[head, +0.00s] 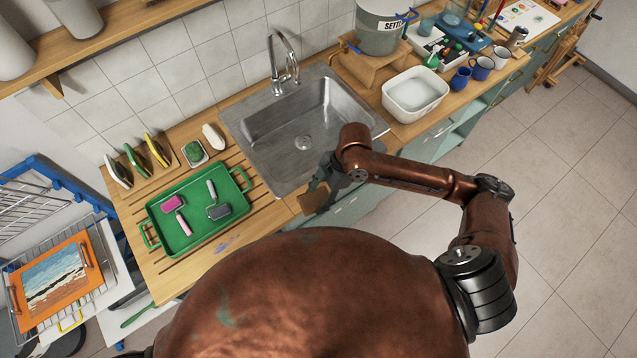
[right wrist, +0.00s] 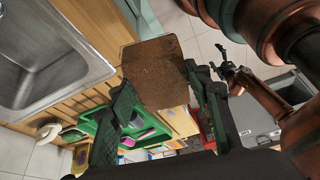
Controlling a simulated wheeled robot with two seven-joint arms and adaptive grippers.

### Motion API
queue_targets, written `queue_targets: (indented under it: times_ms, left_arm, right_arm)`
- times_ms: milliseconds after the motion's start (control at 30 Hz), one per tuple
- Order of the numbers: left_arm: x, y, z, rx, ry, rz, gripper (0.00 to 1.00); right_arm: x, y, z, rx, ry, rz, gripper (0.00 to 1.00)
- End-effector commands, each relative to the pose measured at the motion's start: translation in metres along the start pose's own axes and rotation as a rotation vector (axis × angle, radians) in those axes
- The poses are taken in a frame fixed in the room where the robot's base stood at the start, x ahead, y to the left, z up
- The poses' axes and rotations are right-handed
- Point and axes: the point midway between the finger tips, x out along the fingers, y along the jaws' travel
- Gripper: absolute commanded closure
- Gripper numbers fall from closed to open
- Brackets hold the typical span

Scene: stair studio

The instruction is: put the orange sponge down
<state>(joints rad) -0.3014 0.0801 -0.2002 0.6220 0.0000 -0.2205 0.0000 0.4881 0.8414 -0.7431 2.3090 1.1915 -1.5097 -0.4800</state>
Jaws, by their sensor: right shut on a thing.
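My right gripper (head: 326,180) is shut on the orange sponge (head: 313,201), a dull brownish-orange block.
The steel sink (head: 300,130) is empty. Left of it a green tray (head: 160,208) holds two rollers, with slatted wood around it. A white basin (head: 415,94) stands right.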

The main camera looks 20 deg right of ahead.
Motion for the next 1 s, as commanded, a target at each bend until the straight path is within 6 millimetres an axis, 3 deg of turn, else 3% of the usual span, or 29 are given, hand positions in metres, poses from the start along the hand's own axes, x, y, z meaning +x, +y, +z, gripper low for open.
queue_targets:
  times_ms: [133,267,633,800,1000]
  left_arm:
    - [-0.013,-0.001,-0.004,0.0,0.003,-0.001,0.15]
    - [-0.016,-0.001,-0.004,0.0,0.004,-0.001,0.15]
    - [-0.031,-0.002,-0.005,0.0,0.003,-0.001,0.15]
    - [-0.035,-0.002,-0.005,0.0,0.003,-0.001,0.15]
    - [-0.036,-0.002,-0.005,0.0,0.002,-0.001,0.15]
  right_arm:
    - [0.002,-0.012,-0.012,-0.146,-0.001,-0.06,0.74]
    - [0.006,-0.007,-0.008,-0.185,-0.002,-0.077,0.74]
    - [0.024,0.066,0.043,-0.183,-0.002,-0.076,0.74]
    - [0.05,0.087,0.067,-0.183,-0.002,-0.078,0.74]
    - [0.064,0.101,0.081,-0.186,-0.002,-0.077,0.74]
